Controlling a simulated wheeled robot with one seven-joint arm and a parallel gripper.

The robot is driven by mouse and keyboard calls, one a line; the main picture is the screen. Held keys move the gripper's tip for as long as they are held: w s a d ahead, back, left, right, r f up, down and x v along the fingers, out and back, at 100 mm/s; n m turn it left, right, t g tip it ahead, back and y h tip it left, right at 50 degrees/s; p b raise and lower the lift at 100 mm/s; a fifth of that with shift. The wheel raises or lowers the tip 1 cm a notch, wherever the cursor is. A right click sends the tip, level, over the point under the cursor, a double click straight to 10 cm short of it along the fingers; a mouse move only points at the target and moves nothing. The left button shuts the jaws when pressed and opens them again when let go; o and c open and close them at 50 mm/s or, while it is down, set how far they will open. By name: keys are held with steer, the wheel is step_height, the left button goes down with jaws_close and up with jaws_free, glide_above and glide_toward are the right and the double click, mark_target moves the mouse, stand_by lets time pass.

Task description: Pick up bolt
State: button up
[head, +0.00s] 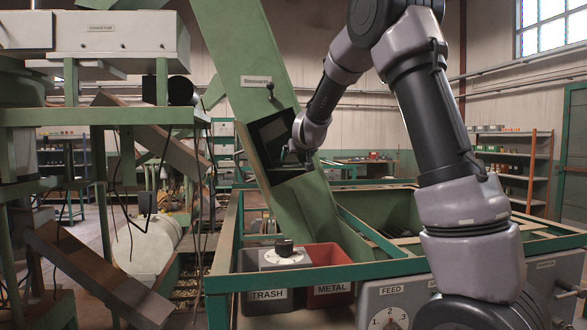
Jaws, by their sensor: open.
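I cannot make out a bolt in the head view. My gripper (296,160) is small and dark here, at the end of my arm, which reaches over from the right. It is open, at the right side of a dark, square opening (270,135) in the sloping green chute (232,48). The inside of the opening is too dark to show what lies in it. Whether the fingers touch the chute cannot be told.
Below the chute stand a grey TRASH bin (268,295) and a red METAL bin (330,290), with a dial box (285,257) at the TRASH bin. A FEED panel (390,305) is to their right. Green framework and a white CONVEYOR housing (115,38) fill the left.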

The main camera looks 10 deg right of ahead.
mark_target(293, 169)
steer(key=x, duration=0.8)
steer(key=shift+d, duration=0.1)
steer(key=c, duration=1.1)
steer(key=shift+o, duration=0.2)
steer(key=shift+r, duration=0.1)
steer(key=shift+r, duration=0.5)
steer(key=s, duration=1.8)
